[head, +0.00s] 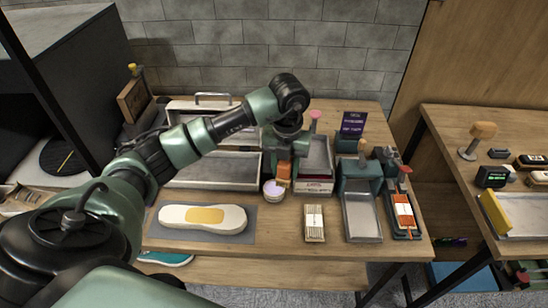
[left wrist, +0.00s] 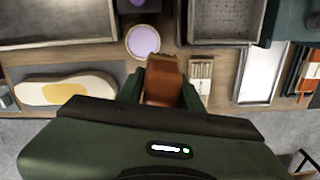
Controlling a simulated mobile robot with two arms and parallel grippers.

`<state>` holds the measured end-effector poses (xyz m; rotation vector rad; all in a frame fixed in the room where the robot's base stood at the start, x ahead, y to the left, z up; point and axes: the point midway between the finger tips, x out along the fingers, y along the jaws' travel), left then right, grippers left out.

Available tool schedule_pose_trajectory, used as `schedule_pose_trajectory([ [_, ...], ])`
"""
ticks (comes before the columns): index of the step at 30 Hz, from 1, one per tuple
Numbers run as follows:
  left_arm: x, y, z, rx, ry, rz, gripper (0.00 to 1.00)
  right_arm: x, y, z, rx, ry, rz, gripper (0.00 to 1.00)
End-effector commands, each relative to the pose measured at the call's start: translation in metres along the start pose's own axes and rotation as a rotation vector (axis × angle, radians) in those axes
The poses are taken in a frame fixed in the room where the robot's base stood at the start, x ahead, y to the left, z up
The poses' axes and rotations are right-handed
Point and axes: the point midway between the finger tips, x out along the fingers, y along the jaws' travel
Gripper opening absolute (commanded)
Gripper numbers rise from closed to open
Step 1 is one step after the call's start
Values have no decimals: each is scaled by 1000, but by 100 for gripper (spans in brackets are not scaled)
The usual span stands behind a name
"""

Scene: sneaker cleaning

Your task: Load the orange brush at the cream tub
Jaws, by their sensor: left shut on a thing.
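My left gripper (head: 284,162) is shut on the orange brush (head: 284,172) and holds it upright beside the right rim of the cream tub (head: 272,194). The tub is small, round and pale, with a lavender top. In the left wrist view the orange brush (left wrist: 161,80) sits between the fingers, and its far end overlaps the right part of the tub (left wrist: 130,36). I cannot tell whether the brush touches the cream. My right gripper is not in view.
A shoe-shaped white piece with a yellow patch (head: 203,218) lies on a grey mat (head: 160,234) left of the tub. A bundle of pale sticks (head: 314,222), a metal tray (head: 362,217) and an orange-and-black holder (head: 402,214) stand to the right. Open trays (head: 218,172) lie behind.

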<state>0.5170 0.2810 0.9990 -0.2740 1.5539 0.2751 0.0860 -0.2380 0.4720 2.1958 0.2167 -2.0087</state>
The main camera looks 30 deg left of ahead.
Motion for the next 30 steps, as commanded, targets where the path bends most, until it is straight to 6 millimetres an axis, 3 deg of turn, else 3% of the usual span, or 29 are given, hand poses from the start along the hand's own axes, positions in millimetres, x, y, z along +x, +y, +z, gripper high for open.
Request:
schedule_pose_trajectory([
  [3, 3, 14, 11, -385, 3, 0, 3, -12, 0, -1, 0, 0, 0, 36],
  [6, 8, 24, 18, -650, 2, 1, 3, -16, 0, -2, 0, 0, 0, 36],
  [12, 15, 35, 25, -942, 0, 0, 3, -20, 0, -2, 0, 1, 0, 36],
  [20, 26, 36, 26, -990, 0, 0, 3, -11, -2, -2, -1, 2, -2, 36],
  [30, 61, 36, 25, -987, 0, 0, 3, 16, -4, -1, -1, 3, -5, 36],
])
